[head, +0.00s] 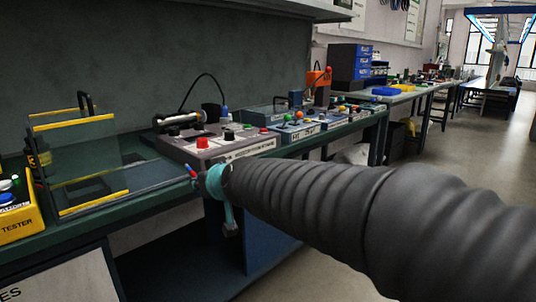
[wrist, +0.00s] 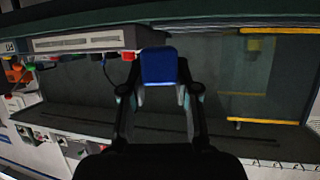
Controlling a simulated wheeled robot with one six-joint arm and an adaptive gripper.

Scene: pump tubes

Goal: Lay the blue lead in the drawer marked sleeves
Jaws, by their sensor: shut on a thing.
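My gripper (wrist: 160,95) is shut on a blue piece, taken to be the blue lead (wrist: 158,65). In the wrist view only its blocky blue end shows between the fingertips; no cord can be made out. In the head view my gripper (head: 208,180) is small and partly hidden behind my sleeved arm, with a bit of blue and red at its tip. It is in front of the bench edge. A pale panel (head: 60,282) at the lower left ends in the letters "ES"; the rest of its marking is cut off, so I cannot tell whether it is the sleeves drawer.
A clear guard with yellow edges (head: 80,209) stands on the bench (head: 135,203) at left, near a yellow tester (head: 20,220). A grey tester box (head: 205,145) with red and black knobs stands behind my gripper. Open floor (head: 490,150) lies at right.

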